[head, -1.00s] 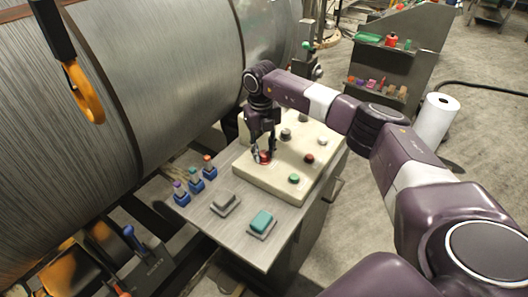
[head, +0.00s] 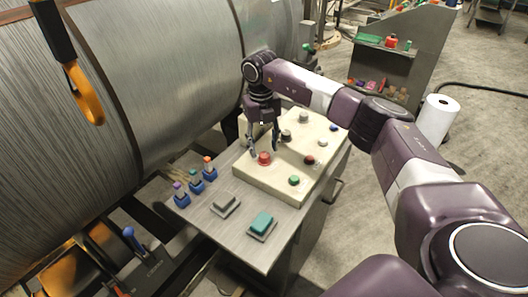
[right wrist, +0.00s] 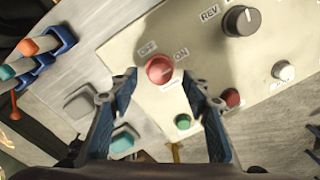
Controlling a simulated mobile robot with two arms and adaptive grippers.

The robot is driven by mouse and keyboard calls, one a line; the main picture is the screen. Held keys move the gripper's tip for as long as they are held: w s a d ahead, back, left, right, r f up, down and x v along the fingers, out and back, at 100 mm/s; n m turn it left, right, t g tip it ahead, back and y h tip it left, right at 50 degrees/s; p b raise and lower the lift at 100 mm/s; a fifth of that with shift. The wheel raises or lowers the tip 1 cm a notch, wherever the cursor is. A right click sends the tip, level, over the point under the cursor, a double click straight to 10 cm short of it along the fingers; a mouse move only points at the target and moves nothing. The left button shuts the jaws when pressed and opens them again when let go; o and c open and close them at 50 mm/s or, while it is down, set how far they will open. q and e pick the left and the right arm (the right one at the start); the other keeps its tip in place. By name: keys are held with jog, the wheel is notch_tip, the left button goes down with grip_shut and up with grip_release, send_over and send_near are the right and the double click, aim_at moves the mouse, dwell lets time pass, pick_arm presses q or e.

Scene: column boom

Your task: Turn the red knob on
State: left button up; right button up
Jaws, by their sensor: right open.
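The red knob (head: 264,158) is on the near left part of the cream control panel (head: 262,187). In the right wrist view the red knob (right wrist: 159,69) has OFF and ON labels beside it; I cannot tell for sure which label its mark faces. My right gripper (head: 264,150) is open and empty. In the wrist view its blue fingers (right wrist: 160,76) stand wide apart to either side of the knob, with gaps, and no contact shows. My left gripper is not in view.
A smaller red button (head: 309,160), a green button (head: 294,180) and a black REV dial (right wrist: 241,20) share the panel. A grey switch (head: 225,203) and a teal switch (head: 262,222) sit in front. A large metal drum (head: 180,80) rises at left; an orange hook (head: 83,95) hangs there.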

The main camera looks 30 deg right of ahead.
aim_at(263, 155)
notch_tip(263, 155, up, 9)
jog(key=shift+a, duration=0.2)
jog(key=shift+f, duration=0.1)
dwell(0.5)
